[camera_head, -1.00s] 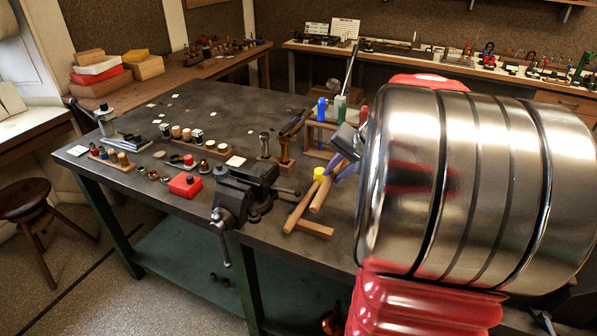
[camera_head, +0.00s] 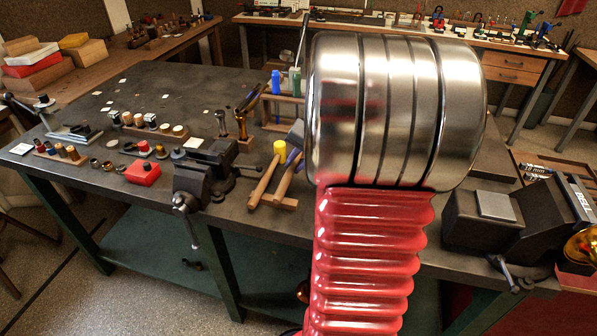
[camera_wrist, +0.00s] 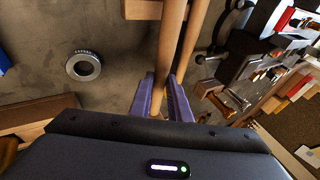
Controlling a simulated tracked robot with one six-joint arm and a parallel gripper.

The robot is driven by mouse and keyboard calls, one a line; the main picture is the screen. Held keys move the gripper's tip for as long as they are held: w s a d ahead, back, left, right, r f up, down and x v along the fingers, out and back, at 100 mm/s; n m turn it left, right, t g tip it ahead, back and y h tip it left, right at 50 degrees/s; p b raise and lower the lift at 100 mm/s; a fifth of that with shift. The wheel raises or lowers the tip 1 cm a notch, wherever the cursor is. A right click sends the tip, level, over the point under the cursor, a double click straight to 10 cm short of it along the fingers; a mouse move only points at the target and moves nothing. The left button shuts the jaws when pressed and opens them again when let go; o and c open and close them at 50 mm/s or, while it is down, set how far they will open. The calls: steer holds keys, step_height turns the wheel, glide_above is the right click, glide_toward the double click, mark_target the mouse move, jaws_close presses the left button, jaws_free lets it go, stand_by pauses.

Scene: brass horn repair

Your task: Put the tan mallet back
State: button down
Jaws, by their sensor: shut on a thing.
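My gripper (camera_head: 291,158) has purple fingers, seen at the edge of my large arm in the head view. In the wrist view the fingers (camera_wrist: 166,98) are shut on a round wooden handle (camera_wrist: 172,50). I take this for the tan mallet, and its handle (camera_head: 286,184) also shows in the head view.
A dark vise (camera_head: 200,175) and a red box (camera_head: 142,172) are to the left. Burnishers in a wooden rack (camera_head: 240,125) stand behind. A metal ring (camera_wrist: 84,66) lies on the bench in the wrist view. My arm covers much of the bench's right side.

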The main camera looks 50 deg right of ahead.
stand_by(0.3)
steer(key=shift+f, duration=1.9)
steer(key=c, duration=1.7)
jaws_free()
steer(key=shift+o, duration=0.2)
steer(key=shift+r, duration=0.1)
steer(key=v, duration=1.1)
steer(key=shift+s+r, duration=0.3)
steer(key=shift+s, duration=0.05)
